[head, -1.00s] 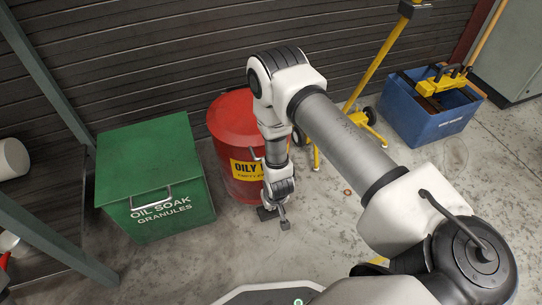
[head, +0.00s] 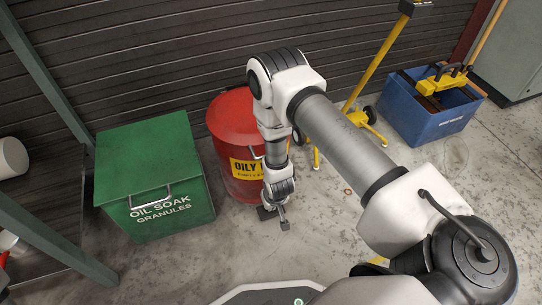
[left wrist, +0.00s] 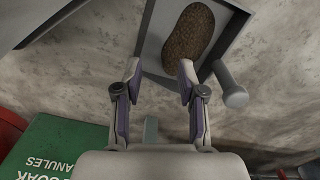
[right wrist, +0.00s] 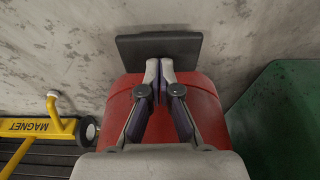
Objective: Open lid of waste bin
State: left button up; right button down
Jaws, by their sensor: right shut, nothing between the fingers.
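The red waste bin (head: 234,118) stands against the slatted wall in the head view, with a yellow "OILY" label partly hidden by my right arm. Its lid looks shut. A dark flat pedal (right wrist: 158,46) sticks out low at the bin's front; it also shows in the head view (head: 266,213). My right gripper (right wrist: 159,70) is shut and empty, pointing down at the pedal, its tips overlapping the pedal's near edge in the right wrist view. I cannot tell whether they touch. My left gripper (left wrist: 160,68) is open and empty, away from the bin.
A green granules box (head: 150,175) stands left of the bin. A yellow wheeled magnet tool (head: 375,62) and a blue crate (head: 425,118) stand to the right. A grey tray (left wrist: 152,50) with a brown oval lies beyond my left fingers. Floor in front is clear.

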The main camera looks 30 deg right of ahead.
aim_at(274, 216)
jog(key=shift+f+b, duration=1.15)
jog(key=shift+f, duration=0.85)
jog(key=shift+r, duration=0.1)
jog(key=p+v, duration=0.3)
jog(key=p, duration=0.1)
jog(key=shift+s+r, duration=0.15)
jog(key=shift+r, duration=0.1)
jog(key=p+v, duration=0.3)
jog(key=shift+s+a+f, duration=0.1)
